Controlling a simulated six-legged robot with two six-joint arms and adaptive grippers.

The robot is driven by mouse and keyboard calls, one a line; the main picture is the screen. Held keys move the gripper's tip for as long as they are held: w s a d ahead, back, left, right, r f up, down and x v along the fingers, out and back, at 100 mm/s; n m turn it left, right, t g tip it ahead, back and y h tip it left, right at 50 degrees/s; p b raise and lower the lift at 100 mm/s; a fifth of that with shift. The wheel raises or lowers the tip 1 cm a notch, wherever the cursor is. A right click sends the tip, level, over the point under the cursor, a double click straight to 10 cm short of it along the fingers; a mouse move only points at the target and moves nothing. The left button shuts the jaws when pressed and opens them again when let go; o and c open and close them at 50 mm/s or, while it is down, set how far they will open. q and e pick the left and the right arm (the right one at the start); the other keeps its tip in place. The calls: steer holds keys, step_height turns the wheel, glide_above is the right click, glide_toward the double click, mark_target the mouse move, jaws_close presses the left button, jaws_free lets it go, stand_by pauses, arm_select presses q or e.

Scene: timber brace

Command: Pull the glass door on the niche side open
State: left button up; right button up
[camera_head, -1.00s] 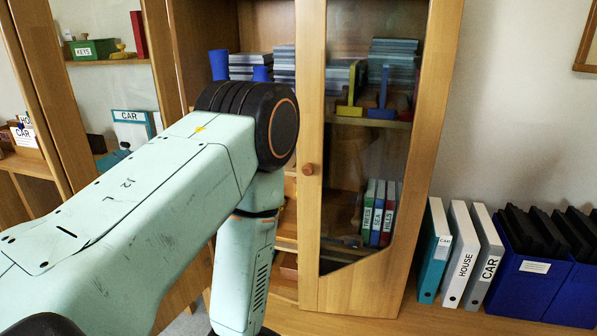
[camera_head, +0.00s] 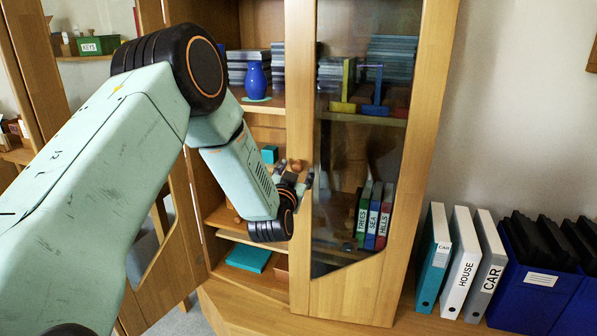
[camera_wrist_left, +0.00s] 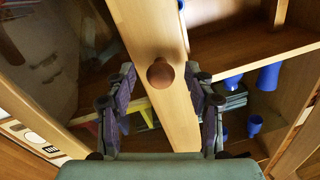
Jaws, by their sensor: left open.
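The glass door (camera_head: 365,160) has a wooden frame and a dark pane, and it looks shut or nearly so. Its round wooden knob (camera_head: 296,164) sits on the frame's left upright, partly hidden by my left gripper (camera_head: 295,177). The left gripper is open, with its fingers at the knob. In the left wrist view, the knob (camera_wrist_left: 160,74) appears between the open fingertips of the left gripper (camera_wrist_left: 160,88), with a gap on both sides. I cannot tell how far ahead of the fingertips it is. My right gripper is not in view.
Open shelves left of the door hold a blue vase (camera_head: 257,80), stacks and a teal box (camera_head: 249,257). Another door frame (camera_head: 160,270) stands open at left. Binders (camera_head: 462,262) and a blue bin (camera_head: 530,275) stand at right. Books (camera_head: 374,215) show behind the glass.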

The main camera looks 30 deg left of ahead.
arm_select(q)
steer(key=shift+w+d+r, duration=0.25)
steer(key=shift+r, duration=0.1)
steer(key=shift+w+a+r, duration=0.1)
steer(key=shift+w+r, duration=0.05)
steer(key=shift+w+a+f, duration=0.6)
steer(key=shift+a+f, duration=0.1)
steer(key=shift+a, duration=0.2)
steer(key=shift+s+d+r, duration=0.15)
steer(key=shift+d+r, duration=0.25)
steer(key=shift+d, duration=0.15)
steer(key=shift+c, duration=0.4)
steer(key=shift+d, duration=0.1)
steer(key=shift+c, duration=0.7)
steer(key=shift+a+f, duration=0.25)
steer(key=shift+a, duration=0.2)
steer(key=c, duration=0.5)
steer(key=shift+d+r, duration=0.2)
steer(key=shift+d, duration=0.05)
steer(key=shift+c, duration=1.3)
steer(key=shift+a, duration=0.15)
jaws_close()
